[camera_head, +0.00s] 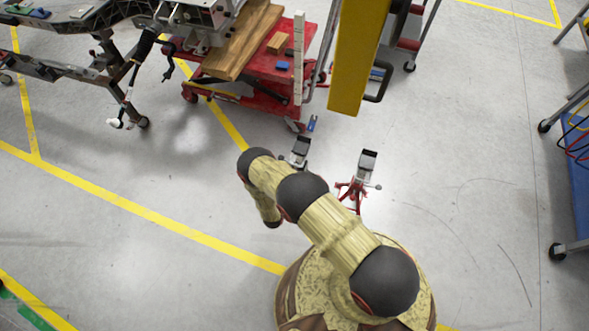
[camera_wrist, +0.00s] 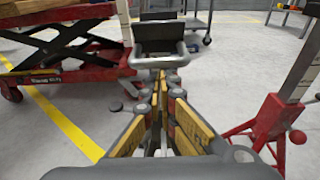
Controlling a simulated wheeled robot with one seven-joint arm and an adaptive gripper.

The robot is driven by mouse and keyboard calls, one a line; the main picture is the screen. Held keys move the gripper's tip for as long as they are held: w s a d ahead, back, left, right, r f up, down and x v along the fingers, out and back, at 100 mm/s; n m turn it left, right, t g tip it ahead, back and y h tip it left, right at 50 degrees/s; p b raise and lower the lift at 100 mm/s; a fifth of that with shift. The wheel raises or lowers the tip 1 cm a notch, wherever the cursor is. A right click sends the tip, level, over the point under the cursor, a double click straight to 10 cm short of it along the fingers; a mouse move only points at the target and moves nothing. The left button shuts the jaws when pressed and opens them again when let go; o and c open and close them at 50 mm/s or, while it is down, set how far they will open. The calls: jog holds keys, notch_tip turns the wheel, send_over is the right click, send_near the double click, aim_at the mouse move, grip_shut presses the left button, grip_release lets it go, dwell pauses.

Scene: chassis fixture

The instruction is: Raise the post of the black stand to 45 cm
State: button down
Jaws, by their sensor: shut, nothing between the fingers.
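The black stand (camera_head: 300,152) is on the floor just beyond my arm in the head view, with a dark saddle on top. In the wrist view its black saddle (camera_wrist: 166,38) is straight ahead, with a grey bar frame below it. My gripper (camera_wrist: 164,80) is shut and empty, its fingertips pointing at that frame. I cannot tell whether they touch it. My gripper hides the lower part of the stand in the wrist view. My arm hides my gripper in the head view. No height scale is readable.
A red stand (camera_head: 356,187) is close on the right; its red legs (camera_wrist: 262,125) also show in the wrist view. A red lift table (camera_head: 270,65) carrying a wooden board is behind on the left. A yellow column (camera_head: 358,55) rises behind.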

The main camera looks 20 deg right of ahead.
jog(key=s+a+f+b, duration=0.3)
jog(key=s+a, duration=0.2)
jog(key=s, duration=0.2)
jog(key=shift+s+a, duration=0.15)
jog(key=shift+s, duration=0.05)
dwell(0.6)
dwell(0.4)
